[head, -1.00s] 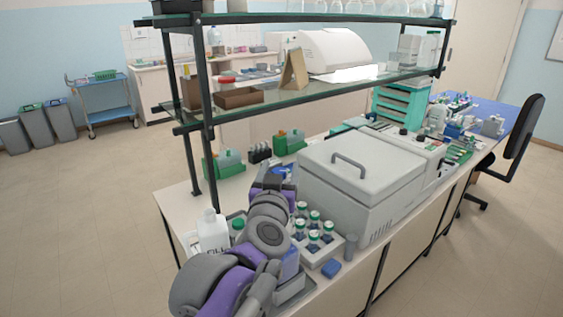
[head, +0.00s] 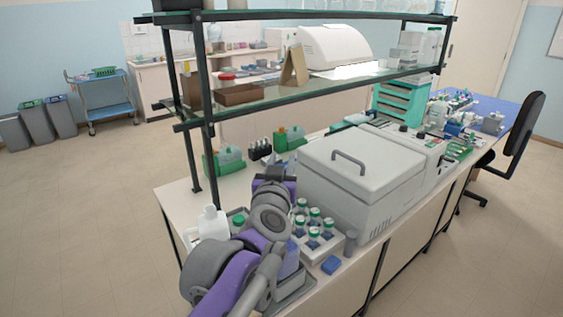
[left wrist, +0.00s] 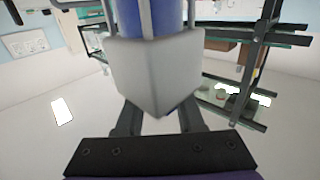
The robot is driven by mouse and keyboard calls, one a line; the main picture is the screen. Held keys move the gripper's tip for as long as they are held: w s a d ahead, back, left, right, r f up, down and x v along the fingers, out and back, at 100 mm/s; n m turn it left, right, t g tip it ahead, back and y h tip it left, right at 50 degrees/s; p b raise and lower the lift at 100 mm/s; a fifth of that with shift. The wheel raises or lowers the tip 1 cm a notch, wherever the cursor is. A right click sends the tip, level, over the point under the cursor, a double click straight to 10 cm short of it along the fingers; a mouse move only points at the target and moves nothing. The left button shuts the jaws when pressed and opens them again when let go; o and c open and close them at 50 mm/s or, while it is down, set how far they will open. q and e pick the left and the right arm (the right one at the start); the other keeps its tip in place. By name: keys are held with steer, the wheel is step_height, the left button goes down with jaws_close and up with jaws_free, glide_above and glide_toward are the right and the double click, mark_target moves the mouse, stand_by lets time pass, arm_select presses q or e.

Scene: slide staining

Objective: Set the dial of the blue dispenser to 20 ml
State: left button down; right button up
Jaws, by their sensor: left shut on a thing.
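In the left wrist view, the blue dispenser shows close up as a blue cylinder (left wrist: 165,18) between pale rods, above a pale grey block (left wrist: 157,70). My left gripper (left wrist: 160,120) is at this block, with its two dark fingers on either side and shut on it. The fingertips are partly hidden behind the block. The dial and its setting cannot be made out. My right gripper is not in view.
A rack of green-capped bottles (head: 325,246) stands right of my arm, with a white jug (head: 212,224) on its left. A large grey lidded machine (head: 345,205) is to the right. A glass shelf (head: 300,92) hangs above; a blue block (head: 331,265) lies near the front edge.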

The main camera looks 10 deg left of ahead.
arm_select(q)
steer(key=n+y+b, duration=0.1)
steer(key=y+b, duration=0.1)
steer(key=shift+a+f+n+y+b, duration=0.1)
steer(key=shift+f+n+y+b, duration=0.15)
steer(key=shift+n+y+b, duration=0.15)
steer(key=shift+s+a+r+n+g+y+b, duration=0.1)
steer(key=shift+n+g+y+b, duration=0.2)
steer(key=shift+n+y, duration=0.15)
steer(key=shift+a+n+g+y+b, duration=0.15)
steer(key=shift+n+g+y, duration=0.2)
steer(key=shift+y, duration=0.2)
steer(key=shift+r+n+g+y, duration=0.1)
steer(key=shift+n+g+y, duration=0.3)
steer(key=shift+y, duration=0.3)
steer(key=shift+s+a+r+n+g+y+p, duration=0.1)
steer(key=shift+s+a+n+g+y+p, duration=0.3)
steer(key=shift+n+g+y+p, duration=1.05)
steer(key=shift+s+a+f+n+g+y+p, duration=0.1)
steer(key=shift+s+a+n+g+y+p, duration=0.25)
steer(key=shift+n+g+y, duration=2.1)
steer(key=shift+s+a+r+n+g+y+p, duration=0.2)
steer(key=shift+s+n+g+y+p, duration=0.6)
steer(key=shift+n+g, duration=2.2)
steer(key=shift+w+f+m+g, duration=0.15)
steer(key=shift+m+g, duration=0.55)
steer(key=shift+g, duration=0.25)
